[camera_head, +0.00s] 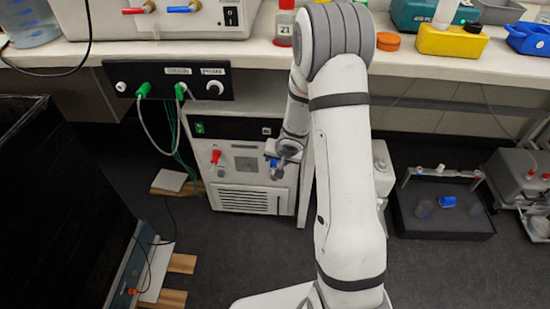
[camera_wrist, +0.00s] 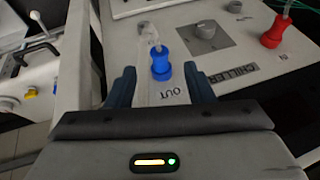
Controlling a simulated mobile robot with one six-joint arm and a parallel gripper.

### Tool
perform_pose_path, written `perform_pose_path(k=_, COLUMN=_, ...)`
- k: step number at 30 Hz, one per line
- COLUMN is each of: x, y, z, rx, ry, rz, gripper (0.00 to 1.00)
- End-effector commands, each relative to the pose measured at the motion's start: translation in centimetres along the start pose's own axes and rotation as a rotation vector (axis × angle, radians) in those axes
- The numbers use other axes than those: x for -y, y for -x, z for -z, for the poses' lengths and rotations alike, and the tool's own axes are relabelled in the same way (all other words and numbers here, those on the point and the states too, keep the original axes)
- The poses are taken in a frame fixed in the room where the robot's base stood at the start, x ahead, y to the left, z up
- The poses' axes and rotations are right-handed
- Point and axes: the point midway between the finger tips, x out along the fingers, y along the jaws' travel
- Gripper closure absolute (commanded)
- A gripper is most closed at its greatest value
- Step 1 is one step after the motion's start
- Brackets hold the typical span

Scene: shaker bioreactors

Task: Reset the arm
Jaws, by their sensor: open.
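My arm (camera_head: 340,150) reaches down through the middle of the head view. My gripper (camera_head: 275,160) is in front of the chiller box below the bench, partly hidden by the arm. In the wrist view my gripper (camera_wrist: 159,84) is open, with one dark finger on each side. A blue connector (camera_wrist: 161,66) at a label reading OUT shows between and beyond the fingers. I see gaps on both sides of it, and nothing is held.
The chiller box (camera_head: 213,190) stands under the white bench (camera_head: 270,55). A black panel with green plugs and cables (camera_head: 143,90) is above left. A dark tray (camera_head: 445,222) and grey equipment (camera_head: 520,177) are at right. A dark cabinet (camera_head: 60,190) is at left. Dark floor is open in front.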

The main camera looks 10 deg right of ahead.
Motion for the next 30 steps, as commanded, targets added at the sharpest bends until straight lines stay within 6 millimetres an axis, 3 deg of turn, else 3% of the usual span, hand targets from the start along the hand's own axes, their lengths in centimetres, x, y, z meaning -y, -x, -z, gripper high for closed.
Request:
perform_pose_path(k=1, x=0.1, y=1.2, z=0.2, rx=0.0, ry=-0.001, rz=0.0, gripper=0.52)
perform_pose_path(k=4, x=0.1, y=2.0, z=0.1, rx=0.0, ry=0.002, rz=0.0, gripper=0.52)
perform_pose_path(k=17, x=0.1, y=2.4, z=0.0, rx=0.0, ry=0.002, rz=0.0, gripper=0.52)
perform_pose_path(k=20, x=0.2, y=3.7, z=0.6, rx=-0.013, ry=0.009, rz=-0.012, gripper=0.52)
perform_pose_path(k=23, x=0.5, y=7.3, z=2.2, rx=-0.048, ry=0.034, rz=-0.051, gripper=0.52)
perform_pose_path(k=27, x=0.8, y=15.8, z=4.8, rx=-0.103, ry=0.085, rz=-0.149, gripper=0.52)
perform_pose_path(k=30, x=0.9, y=22.3, z=5.6, rx=-0.116, ry=0.118, rz=-0.222, gripper=0.52)
